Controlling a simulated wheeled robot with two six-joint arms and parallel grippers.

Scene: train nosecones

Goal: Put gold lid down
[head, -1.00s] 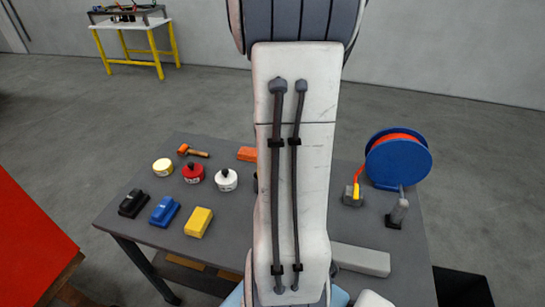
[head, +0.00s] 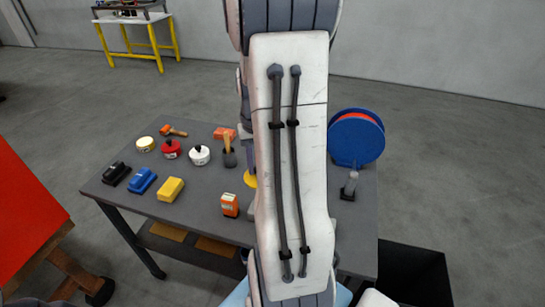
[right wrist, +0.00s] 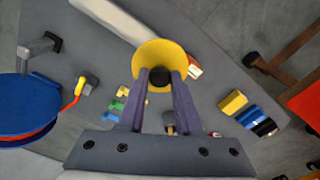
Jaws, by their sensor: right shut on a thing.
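The gold lid (right wrist: 160,55) is a round yellow disc with a dark knob in the right wrist view. My right gripper (right wrist: 160,77) is shut on the knob, its two purple fingers on either side. In the head view the gold lid (head: 250,179) shows as a small yellow edge beside my arm, over the grey table (head: 205,205). My arm hides most of the lid and gripper there. I cannot tell whether the lid touches the table. My left gripper is not in view.
Red (head: 171,149) and white (head: 199,156) lidded pots, a cream tin (head: 145,144) and black, blue and yellow blocks (head: 170,190) stand at the left. A blue reel (head: 356,140) stands at the right.

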